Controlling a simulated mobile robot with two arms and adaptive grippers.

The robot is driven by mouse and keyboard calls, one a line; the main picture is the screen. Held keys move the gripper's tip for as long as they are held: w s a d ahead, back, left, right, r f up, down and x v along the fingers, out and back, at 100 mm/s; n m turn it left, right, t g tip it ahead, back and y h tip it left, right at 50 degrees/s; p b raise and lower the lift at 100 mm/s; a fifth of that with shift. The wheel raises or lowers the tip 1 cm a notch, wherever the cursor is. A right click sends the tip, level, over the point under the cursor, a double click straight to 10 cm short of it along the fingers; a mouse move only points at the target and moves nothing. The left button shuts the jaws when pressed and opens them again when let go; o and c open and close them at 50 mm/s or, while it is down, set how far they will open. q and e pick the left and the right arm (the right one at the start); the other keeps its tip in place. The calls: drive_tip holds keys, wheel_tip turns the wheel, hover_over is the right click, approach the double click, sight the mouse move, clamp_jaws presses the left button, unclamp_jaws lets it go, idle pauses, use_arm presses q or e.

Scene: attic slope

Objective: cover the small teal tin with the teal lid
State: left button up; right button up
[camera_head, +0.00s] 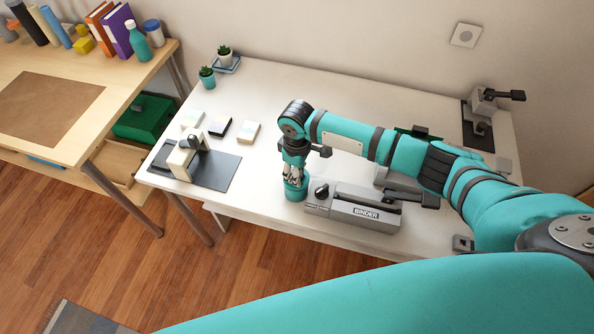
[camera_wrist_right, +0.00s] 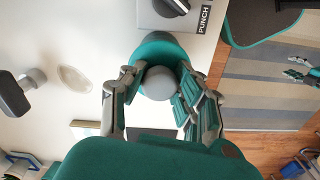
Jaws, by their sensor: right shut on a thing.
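The teal lid (camera_wrist_right: 150,46) with its grey ball knob (camera_wrist_right: 158,84) shows between the fingers of my right gripper (camera_wrist_right: 160,92) in the right wrist view. The fingers are shut on the knob. In the head view my right gripper (camera_head: 294,172) points straight down over a teal round body (camera_head: 296,192) at the table's front edge. This looks like the small teal tin with the lid on or just above it; I cannot tell if the lid is seated.
A grey binder machine (camera_head: 366,212) stands close to the right of the teal body. A device with a dark base plate (camera_head: 220,172) stands to the left.

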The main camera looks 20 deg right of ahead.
drive_tip(key=shift+p, duration=0.35)
drive_tip(key=shift+f, duration=0.5)
idle(1.3)
drive_tip(key=o, duration=1.1)
wheel_tip(320, 180, up, 12)
